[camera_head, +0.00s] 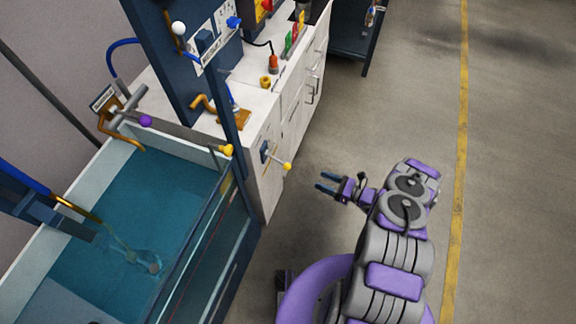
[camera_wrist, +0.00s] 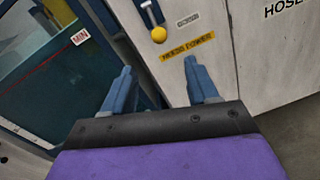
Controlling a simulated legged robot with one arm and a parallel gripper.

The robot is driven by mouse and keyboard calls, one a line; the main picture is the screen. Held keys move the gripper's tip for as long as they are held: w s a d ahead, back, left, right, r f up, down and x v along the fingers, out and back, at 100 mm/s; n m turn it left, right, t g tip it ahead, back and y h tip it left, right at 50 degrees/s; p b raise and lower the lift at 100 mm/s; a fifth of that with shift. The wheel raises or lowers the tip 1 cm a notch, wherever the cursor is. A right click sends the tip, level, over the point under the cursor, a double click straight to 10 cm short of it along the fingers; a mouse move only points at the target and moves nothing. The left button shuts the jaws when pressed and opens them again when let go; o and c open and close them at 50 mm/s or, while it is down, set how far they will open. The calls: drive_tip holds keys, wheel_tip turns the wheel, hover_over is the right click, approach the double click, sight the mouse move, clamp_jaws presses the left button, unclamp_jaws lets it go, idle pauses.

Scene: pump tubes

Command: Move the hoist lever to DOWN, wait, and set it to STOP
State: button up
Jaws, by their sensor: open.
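A lever with a yellow ball knob (camera_head: 287,166) sticks out from the end of the white cabinet, on a dark blue mount. The wrist view shows this yellow knob (camera_wrist: 159,35) beyond my fingers, above an orange label. A white-knobbed lever (camera_head: 178,28) is on a panel on the blue column. I cannot read clearly which lever is labelled as the hoist. My gripper (camera_head: 326,183) is open and empty, right of the yellow knob and apart from it. The wrist view shows both blue fingers (camera_wrist: 157,72) spread with nothing between them.
A water-filled tank (camera_head: 125,215) stands at the left, with pipes and a purple knob (camera_head: 145,121) at its rim. The white cabinet (camera_head: 265,185) stands beside it. Open floor (camera_head: 400,100) lies to the right, with a yellow line.

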sight(287, 165)
drive_tip(key=b+x, duration=0.3)
drive_tip(key=x, duration=1.3)
clamp_jaws()
